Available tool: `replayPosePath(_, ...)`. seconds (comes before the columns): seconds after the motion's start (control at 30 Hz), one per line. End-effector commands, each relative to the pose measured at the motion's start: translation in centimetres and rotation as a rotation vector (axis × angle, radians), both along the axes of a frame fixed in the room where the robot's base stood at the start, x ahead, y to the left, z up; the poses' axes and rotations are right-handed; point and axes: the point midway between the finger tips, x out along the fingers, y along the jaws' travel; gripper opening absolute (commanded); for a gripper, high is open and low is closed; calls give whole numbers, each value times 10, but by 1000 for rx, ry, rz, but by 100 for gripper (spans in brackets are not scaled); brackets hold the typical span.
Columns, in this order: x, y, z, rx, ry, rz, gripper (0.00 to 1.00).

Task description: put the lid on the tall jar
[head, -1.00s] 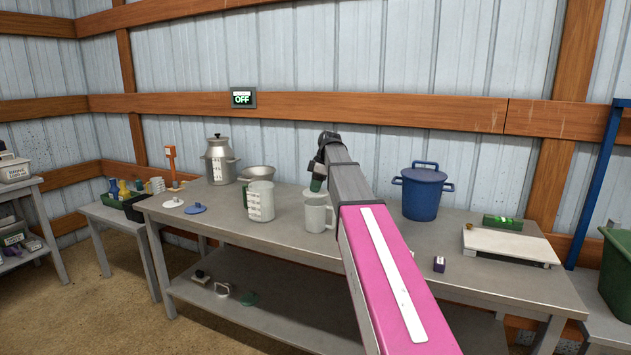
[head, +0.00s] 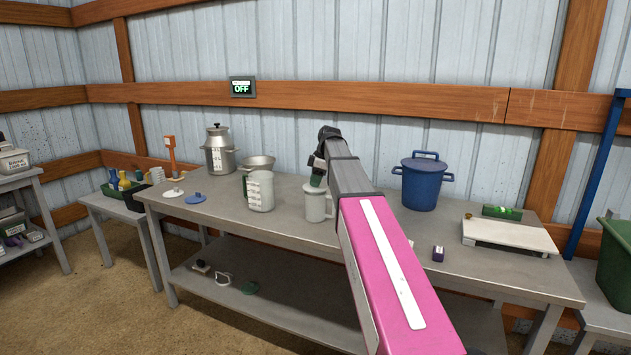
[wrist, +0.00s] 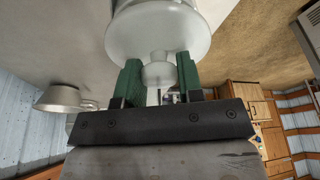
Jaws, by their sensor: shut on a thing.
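My gripper (wrist: 158,82) is shut on the knob of a pale lid (wrist: 150,38); its two green fingers stand either side of the knob in the wrist view. In the head view my gripper (head: 318,179) is right over a pale grey jar with a side handle (head: 317,207) near the middle of the bench. The lid is close to the jar's mouth; I cannot tell if it touches or is seated. My arm hides part of the jar's right side.
The bench front below the jar is clear.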

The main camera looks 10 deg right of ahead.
Motion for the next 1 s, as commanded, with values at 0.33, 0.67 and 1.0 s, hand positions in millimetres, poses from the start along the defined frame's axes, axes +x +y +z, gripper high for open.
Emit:
replayPosePath(0.33, 0, 0, -5, 0, 0, 0, 11)
replayPosePath(0.67, 0, 0, -12, 0, 0, 0, 11)
replayPosePath(1.0, 0, 0, -17, 0, -1, 0, 60)
